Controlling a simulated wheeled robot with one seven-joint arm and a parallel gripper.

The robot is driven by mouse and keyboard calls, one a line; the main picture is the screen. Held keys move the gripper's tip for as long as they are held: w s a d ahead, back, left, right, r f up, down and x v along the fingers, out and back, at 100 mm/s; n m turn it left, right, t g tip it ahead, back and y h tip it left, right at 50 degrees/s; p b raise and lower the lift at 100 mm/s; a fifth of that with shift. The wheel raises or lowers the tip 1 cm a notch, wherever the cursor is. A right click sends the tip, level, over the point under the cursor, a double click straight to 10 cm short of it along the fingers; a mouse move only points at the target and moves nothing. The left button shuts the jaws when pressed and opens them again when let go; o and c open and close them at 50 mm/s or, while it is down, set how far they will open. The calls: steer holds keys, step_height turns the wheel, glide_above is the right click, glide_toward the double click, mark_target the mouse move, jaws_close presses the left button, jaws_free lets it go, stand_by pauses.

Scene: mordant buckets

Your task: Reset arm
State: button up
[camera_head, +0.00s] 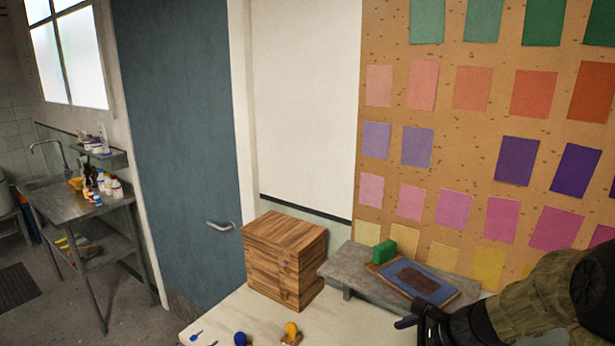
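My arm comes in from the lower right corner, over the right end of the pale worktop (239,310). My gripper (408,323) is at its end, in front of the grey raised shelf (345,268). One dark finger points left. The rest of the gripper is dark and cut off by the bottom edge, so its opening cannot be made out. No object shows in it.
On the worktop stand a wooden drawer box (273,262), a yellow-knobbed piece (291,331) and a blue knob (240,339). The raised shelf holds a green block (384,251) and a framed blue panel (398,272). A steel sink table (62,203) with bottles stands left of a blue door (180,130).

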steer(key=s+a+f+n+g+h, duration=0.1)
steer(key=s+n, duration=0.4)
steer(key=n, duration=0.5)
steer(key=s+a+f+n+g+h, duration=0.1)
steer(key=s+a+n+h, duration=0.2)
steer(key=n, duration=0.7)
steer(key=s+h, duration=0.2)
steer(key=s, duration=0.1)
steer(key=shift+s+a+f, duration=0.2)
steer(key=shift+s+a, duration=0.05)
steer(key=shift+a, duration=0.1)
